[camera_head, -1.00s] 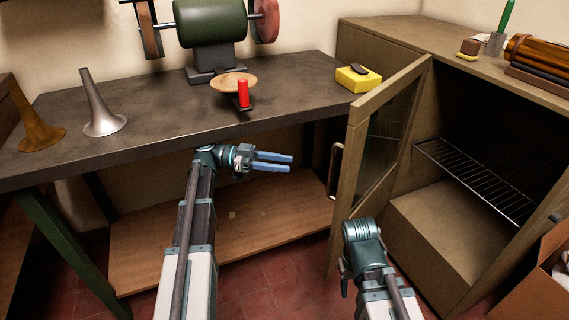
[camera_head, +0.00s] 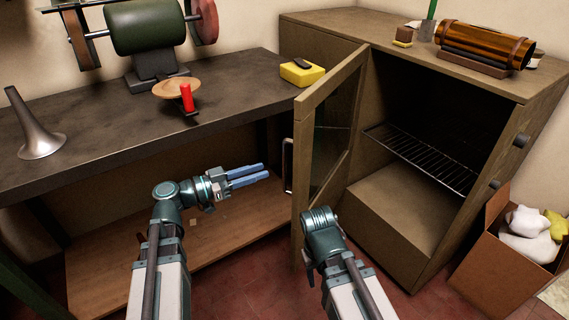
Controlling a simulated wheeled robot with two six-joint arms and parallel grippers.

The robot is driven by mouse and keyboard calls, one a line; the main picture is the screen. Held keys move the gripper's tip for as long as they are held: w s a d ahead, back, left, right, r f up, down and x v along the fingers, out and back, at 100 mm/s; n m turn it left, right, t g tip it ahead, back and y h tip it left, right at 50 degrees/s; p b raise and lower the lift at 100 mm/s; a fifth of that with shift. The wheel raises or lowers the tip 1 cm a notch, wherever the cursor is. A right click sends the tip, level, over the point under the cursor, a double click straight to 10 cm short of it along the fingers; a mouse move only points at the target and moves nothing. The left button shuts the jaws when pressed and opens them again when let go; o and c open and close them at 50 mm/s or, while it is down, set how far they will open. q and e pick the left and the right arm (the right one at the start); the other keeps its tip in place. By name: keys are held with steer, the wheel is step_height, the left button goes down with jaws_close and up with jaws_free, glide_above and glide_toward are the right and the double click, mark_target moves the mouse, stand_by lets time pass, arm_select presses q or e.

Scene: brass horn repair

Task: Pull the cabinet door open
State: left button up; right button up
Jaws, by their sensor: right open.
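The cabinet (camera_head: 395,245) stands at the right with its inside showing. Its glazed wooden door (camera_head: 301,190) is swung well outward, its free edge toward me. The metal door handle (camera_head: 287,165) is on the door's outer left face. My left gripper (camera_head: 262,171) is to the left of the handle, apart from it, pointing right with a narrow gap between its blue fingers and nothing held. My right arm's wrist (camera_head: 320,225) is in front of the door's lower part. The right fingers are mostly hidden behind the wrist; I cannot tell whether they touch the door.
A workbench (camera_head: 100,150) with a grinder (camera_head: 145,28), a grey horn bell (camera_head: 38,135) and a yellow block (camera_head: 302,73) is at left. A wire shelf (camera_head: 425,155) crosses the cabinet. A cardboard box (camera_head: 495,265) stands right of it. Red floor (camera_head: 245,275) shows between my arms.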

arm_select(q)
steer(key=x, duration=0.8)
steer(key=shift+w+d, duration=0.15)
steer(key=shift+d, duration=0.05)
jaws_close()
stand_by(1.2)
